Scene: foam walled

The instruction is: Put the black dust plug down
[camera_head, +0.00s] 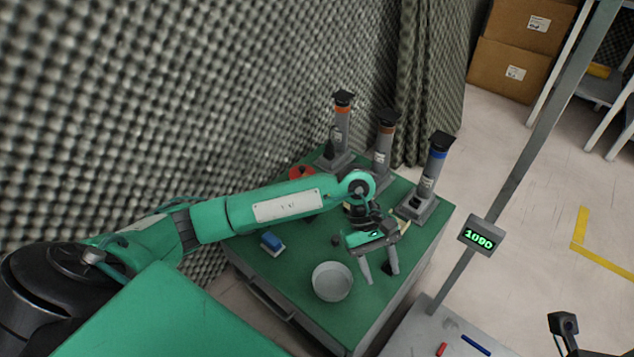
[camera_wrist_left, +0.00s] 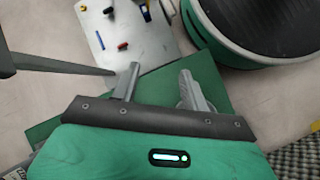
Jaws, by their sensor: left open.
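My left gripper (camera_head: 380,276) is open over the front right part of the green-topped bench (camera_head: 430,222). Its fingers point down, and nothing shows held between them. The wrist view shows the same two fingers (camera_wrist_left: 158,84) apart, with green surface and floor behind them. A small dark piece (camera_head: 387,268) shows between the fingers in the head view, seemingly on the bench; it may be the black dust plug, but it is too small to be sure. Another small dark round piece (camera_head: 336,240) lies behind the bowl. My right gripper is not in view.
A pale platform (camera_wrist_left: 150,42) with several small coloured pieces lies beyond, beside the pole with a display (camera_head: 480,236).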

